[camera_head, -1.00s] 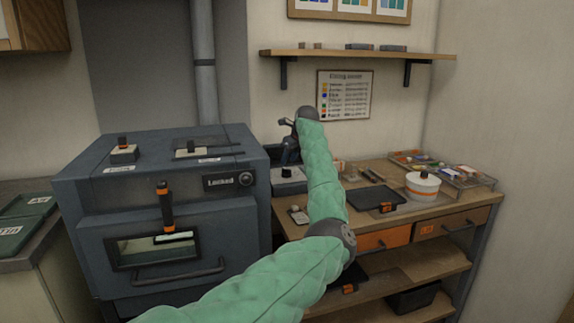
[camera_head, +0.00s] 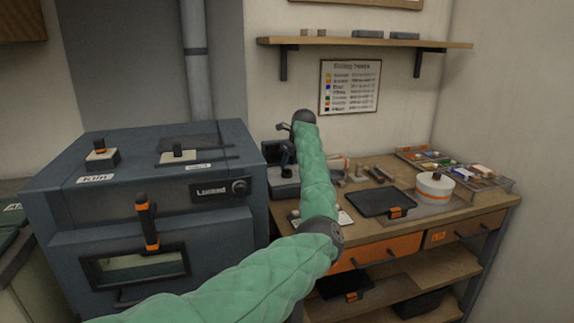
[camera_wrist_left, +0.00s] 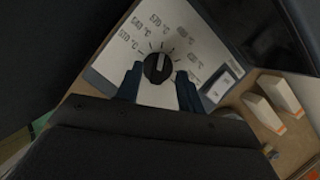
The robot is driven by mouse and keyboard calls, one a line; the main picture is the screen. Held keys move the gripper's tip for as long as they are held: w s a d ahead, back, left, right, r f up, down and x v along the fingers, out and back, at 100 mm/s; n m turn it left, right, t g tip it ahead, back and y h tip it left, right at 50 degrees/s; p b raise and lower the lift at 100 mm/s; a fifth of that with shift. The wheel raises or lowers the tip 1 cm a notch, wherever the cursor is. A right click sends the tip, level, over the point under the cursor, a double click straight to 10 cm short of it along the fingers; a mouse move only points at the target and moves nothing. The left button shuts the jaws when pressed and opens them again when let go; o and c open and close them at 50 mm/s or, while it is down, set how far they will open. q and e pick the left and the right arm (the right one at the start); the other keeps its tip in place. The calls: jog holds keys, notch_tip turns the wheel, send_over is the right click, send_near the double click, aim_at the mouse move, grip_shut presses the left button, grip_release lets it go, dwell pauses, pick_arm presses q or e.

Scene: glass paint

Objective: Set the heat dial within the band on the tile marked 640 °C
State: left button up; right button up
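The heat dial (camera_wrist_left: 157,68) is a round black knob with a pale pointer mark, on a white plate (camera_wrist_left: 157,28) with temperature labels in °C around it; several labels are small and tilted. In the wrist view my left gripper (camera_wrist_left: 158,86) has its two dark fingers apart, one on each side of the dial, with gaps visible beside the knob. My right gripper is not in view.
The dark kiln (camera_head: 150,215), with a display reading "Locked", stands left of the box. The workbench (camera_head: 440,205) holds a black tray (camera_head: 383,201), a white round pot (camera_head: 434,188) and colour pieces. A firing chart (camera_head: 348,87) hangs behind, under a shelf (camera_head: 360,42).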

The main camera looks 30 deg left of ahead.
aim_at(287, 172)
pick_arm(q)
jog(key=shift+w+a+f, duration=0.1)
jog(key=shift+a+f, duration=0.2)
jog(key=shift+f, duration=0.3)
jog(key=shift+a+f, duration=0.15)
jog(key=shift+f, duration=0.35)
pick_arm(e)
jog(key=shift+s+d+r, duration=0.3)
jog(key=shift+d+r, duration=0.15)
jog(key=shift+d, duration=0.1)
pick_arm(q)
jog(key=shift+f, duration=0.1)
jog(key=shift+c, duration=0.2)
grip_shut()
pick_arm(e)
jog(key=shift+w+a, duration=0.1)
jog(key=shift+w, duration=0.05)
